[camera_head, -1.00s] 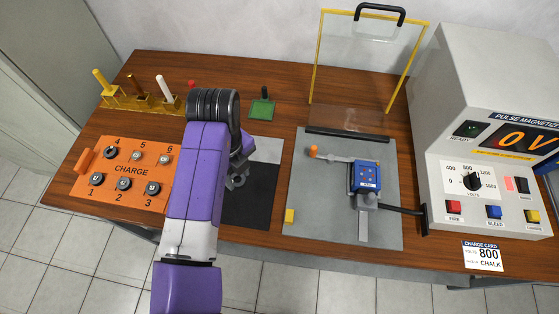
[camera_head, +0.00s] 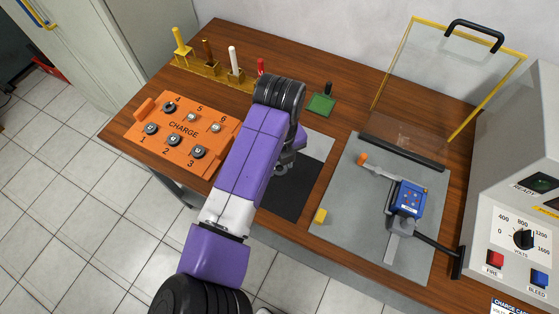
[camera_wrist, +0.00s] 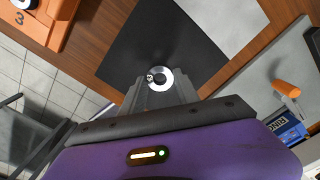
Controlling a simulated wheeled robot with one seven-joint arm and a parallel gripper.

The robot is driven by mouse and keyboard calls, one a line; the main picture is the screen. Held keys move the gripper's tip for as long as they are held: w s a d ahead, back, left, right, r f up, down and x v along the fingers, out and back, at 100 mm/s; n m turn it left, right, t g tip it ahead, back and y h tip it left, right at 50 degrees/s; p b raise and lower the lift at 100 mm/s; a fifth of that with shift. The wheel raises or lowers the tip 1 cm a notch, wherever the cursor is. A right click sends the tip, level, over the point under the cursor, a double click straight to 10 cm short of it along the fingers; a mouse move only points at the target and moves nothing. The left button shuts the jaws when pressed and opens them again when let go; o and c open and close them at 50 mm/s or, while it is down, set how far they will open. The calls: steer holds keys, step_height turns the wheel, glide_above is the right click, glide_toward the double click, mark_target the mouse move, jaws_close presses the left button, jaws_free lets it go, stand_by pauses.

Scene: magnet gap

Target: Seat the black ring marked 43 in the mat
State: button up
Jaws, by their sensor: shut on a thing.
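My gripper (camera_wrist: 159,86) is shut on a small ring (camera_wrist: 167,77) with a pale shiny face, a dark centre and a small dark mark on its left side, seen in the wrist view. The mark is too small to read surely. The ring is over the dark part of the mat (camera_wrist: 155,38); whether it touches the mat I cannot tell. In the head view the mat has a dark near part (camera_head: 294,198) and a light grey far part (camera_head: 319,146). There my arm hides the mat's left side and most of my gripper (camera_head: 281,171).
An orange charge board (camera_head: 146,127) with numbered places lies left of my arm. A grey plate (camera_head: 341,205) with a blue device (camera_head: 409,198) is right of the mat. A clear yellow-framed shield (camera_head: 403,78) stands behind. The pulse magnetizer (camera_head: 490,215) stands far right.

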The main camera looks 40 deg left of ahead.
steer(key=shift+f+b, duration=1.1)
steer(key=shift+f, duration=0.9)
steer(key=shift+f, duration=0.2)
steer(key=o, duration=1.3)
steer(key=c, duration=0.5)
steer(key=shift+r+p, duration=1.9)
steer(key=shift+r, duration=0.4)
